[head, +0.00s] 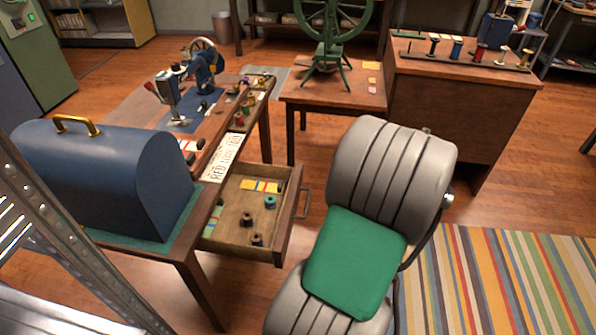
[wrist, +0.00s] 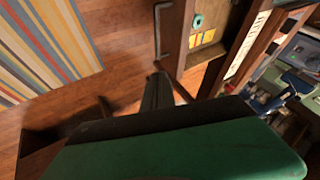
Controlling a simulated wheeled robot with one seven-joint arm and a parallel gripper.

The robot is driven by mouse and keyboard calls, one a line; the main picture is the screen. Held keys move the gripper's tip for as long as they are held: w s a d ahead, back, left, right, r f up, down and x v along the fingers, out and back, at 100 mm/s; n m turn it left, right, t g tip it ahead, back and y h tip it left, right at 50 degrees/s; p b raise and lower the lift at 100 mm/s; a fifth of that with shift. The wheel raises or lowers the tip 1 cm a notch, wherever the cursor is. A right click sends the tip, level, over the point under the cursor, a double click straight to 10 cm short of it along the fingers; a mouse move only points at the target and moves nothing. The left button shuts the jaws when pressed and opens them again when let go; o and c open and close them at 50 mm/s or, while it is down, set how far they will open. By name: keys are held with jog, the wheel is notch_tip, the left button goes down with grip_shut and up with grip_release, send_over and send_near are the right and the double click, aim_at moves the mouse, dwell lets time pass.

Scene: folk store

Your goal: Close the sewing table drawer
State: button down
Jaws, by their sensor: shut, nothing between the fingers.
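The sewing table (head: 190,262) stands at the left in the head view. Its wooden drawer (head: 283,222) is pulled out to the right, with its metal handle (head: 305,203) on the front. Spools and coloured cards lie inside the drawer. The drawer (wrist: 181,28) and handle (wrist: 157,32) also show at the top of the wrist view. My gripper (wrist: 159,78) shows there as dark fingers held together, empty, beyond its green body. The fingers appear apart from the handle; depth is hard to judge. In the head view the fingers are hidden behind my arm.
A blue domed case (head: 95,180) and a sewing machine (head: 190,85) stand on the sewing table. A spinning wheel table (head: 300,95) and a wooden cabinet (head: 440,110) stand behind. A striped rug (head: 500,280) lies at the right. Bare floor shows beside the drawer front.

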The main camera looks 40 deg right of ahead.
jog(key=b, duration=0.1)
send_near(299, 187)
notch_tip(299, 187, down, 3)
jog(key=d, duration=0.2)
jog(key=w+a, duration=0.1)
jog(key=w, duration=0.1)
jog(key=shift+w+a+f, duration=0.2)
jog(key=shift+w+a, duration=0.15)
jog(key=shift+a, duration=0.05)
